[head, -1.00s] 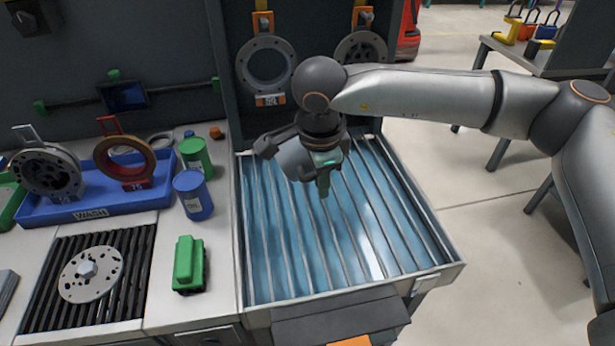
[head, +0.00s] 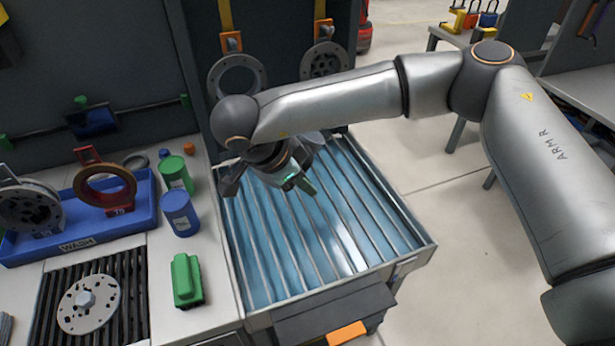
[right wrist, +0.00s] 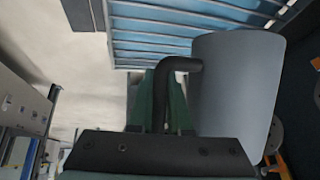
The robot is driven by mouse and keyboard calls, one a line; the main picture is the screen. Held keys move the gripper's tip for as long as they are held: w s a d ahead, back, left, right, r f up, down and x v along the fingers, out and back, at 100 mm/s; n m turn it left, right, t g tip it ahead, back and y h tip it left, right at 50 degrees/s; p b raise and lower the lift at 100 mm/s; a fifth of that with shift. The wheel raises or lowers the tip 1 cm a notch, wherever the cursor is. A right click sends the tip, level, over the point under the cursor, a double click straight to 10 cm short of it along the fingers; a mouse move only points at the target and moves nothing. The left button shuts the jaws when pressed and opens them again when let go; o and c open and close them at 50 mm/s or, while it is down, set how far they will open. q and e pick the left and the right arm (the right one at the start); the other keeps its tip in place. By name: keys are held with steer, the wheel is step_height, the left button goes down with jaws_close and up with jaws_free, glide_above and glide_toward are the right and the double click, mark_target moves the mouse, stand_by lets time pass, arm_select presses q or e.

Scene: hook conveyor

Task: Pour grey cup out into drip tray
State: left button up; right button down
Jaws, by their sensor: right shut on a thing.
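The drip tray (head: 338,285) is a wide blue basin with metal bars across it. It also fills the top of the right wrist view (right wrist: 150,45). My right gripper (head: 302,184) is above the back part of the tray, its green fingers shut on the handle of the grey cup. The right wrist view shows the plain grey cup (right wrist: 238,90) with its dark handle between the fingers. In the head view the cup is mostly hidden behind my wrist. Its contents are hidden, and I cannot tell its exact tilt. My left gripper is out of view.
Left of the tray, a bench holds a green jar (head: 175,174), a blue jar (head: 181,214), a green block (head: 187,281) and a blue WASH tray (head: 30,250). Metal rings (head: 238,78) hang behind the drip tray. Open floor lies right.

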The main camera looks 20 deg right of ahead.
steer(key=r+h, duration=0.1)
steer(key=a+r+h+p, duration=0.1)
steer(key=h, duration=0.1)
steer(key=shift+r, duration=0.15)
steer(key=shift+a+r+h+b, duration=0.1)
steer(key=shift+a+h+b, duration=0.15)
steer(key=shift+h+b, duration=0.25)
steer(key=r+h+p, duration=0.1)
steer(key=a+r+h+p, duration=0.1)
steer(key=shift+n+t+h, duration=0.3)
steer(key=shift+f, duration=0.1)
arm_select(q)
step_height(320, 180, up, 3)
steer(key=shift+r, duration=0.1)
arm_select(e)
steer(key=shift+a+h, duration=0.15)
steer(key=shift+h, duration=0.35)
